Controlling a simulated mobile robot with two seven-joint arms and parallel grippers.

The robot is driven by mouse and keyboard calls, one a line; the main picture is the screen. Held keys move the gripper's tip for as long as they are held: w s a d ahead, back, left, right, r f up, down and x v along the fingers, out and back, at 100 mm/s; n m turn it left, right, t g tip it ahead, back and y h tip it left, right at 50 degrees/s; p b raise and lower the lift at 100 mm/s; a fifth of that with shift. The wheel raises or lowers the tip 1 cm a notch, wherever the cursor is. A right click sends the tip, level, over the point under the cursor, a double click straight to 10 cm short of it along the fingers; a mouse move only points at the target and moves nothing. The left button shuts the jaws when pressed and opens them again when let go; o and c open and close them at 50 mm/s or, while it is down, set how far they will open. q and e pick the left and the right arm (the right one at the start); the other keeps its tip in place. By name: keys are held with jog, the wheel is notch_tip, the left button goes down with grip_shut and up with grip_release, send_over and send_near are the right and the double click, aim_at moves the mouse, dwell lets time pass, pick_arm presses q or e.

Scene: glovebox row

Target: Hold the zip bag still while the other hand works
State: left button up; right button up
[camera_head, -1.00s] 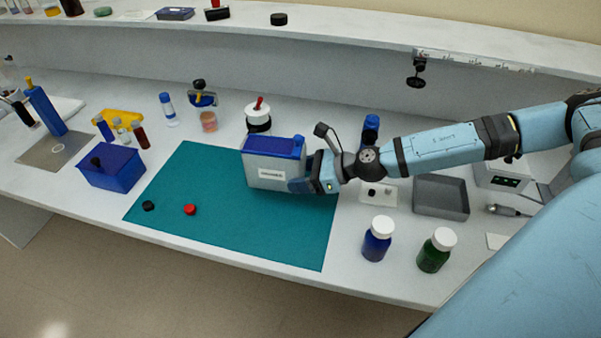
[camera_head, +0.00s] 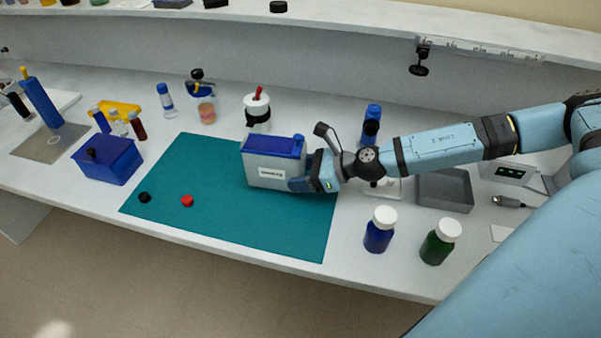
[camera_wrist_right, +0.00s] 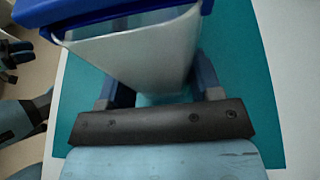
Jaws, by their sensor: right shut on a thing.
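The zip bag (camera_head: 270,170) is a pale grey, upright bag with a blue top edge and a white label on its front. It stands at the back of the teal mat (camera_head: 235,225). My right gripper (camera_head: 304,176) is shut on its right side, low down. In the right wrist view the bag (camera_wrist_right: 140,50) rises between the two fingers of the gripper (camera_wrist_right: 158,90), its blue rim at the top. The bag's underside is hidden. My left gripper is not in the head view.
A black cap (camera_head: 144,198) and a red cap (camera_head: 187,201) lie on the mat's left part. A blue box (camera_head: 108,162) stands left of the mat. Blue (camera_head: 379,232) and green (camera_head: 439,244) bottles stand to the right, near a grey tray (camera_head: 445,190). The mat's front is clear.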

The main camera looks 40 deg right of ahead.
jog(key=shift+f+b, duration=0.3)
jog(key=shift+f, duration=0.1)
jog(key=shift+f+b, duration=0.4)
jog(key=shift+f, duration=0.1)
dwell(0.3)
dwell(0.6)
dwell(0.5)
